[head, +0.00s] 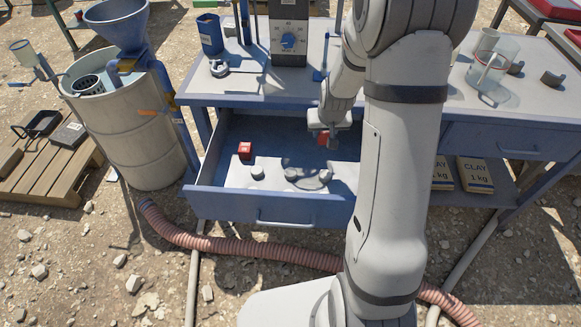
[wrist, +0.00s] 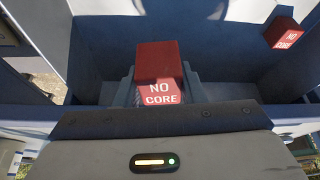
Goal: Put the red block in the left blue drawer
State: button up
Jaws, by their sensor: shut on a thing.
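My gripper (head: 327,132) is shut on a red block (head: 322,139), and both are at the back right of the open left blue drawer (head: 225,207). In the wrist view the held red block (wrist: 160,62) sits between the fingers of my gripper (wrist: 158,90) and reads "NO CORE". I cannot tell whether it touches the drawer floor. A second red block (head: 245,150) with a like label lies in the drawer's left part; it also shows in the wrist view (wrist: 283,32). My arm hides the drawer's right end.
Several small grey weights (head: 291,174) lie in the drawer's front part. The right drawer (head: 490,139) is shut. The bench top bears a blue cup (head: 210,34), a machine with a dial (head: 288,42) and a glass jug (head: 487,74). A barrel (head: 135,130) stands left; a ribbed hose (head: 235,246) crosses the ground.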

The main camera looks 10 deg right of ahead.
jog(key=m+b, duration=0.2)
jog(key=b, duration=0.3)
send_over(345, 158)
jog(key=s+a, duration=0.1)
jog(key=s, duration=0.1)
notch_tip(345, 158, down, 4)
jog(key=shift+h, duration=0.4)
jog(key=f, duration=0.3)
jog(key=f+b, duration=0.1)
jog(key=f, duration=0.5)
jog(key=shift+w+d+f, duration=0.25)
jog(key=shift+f, duration=0.1)
jog(key=shift+f+b, duration=0.1)
jog(key=shift+b, duration=0.25)
jog(key=o, duration=1)
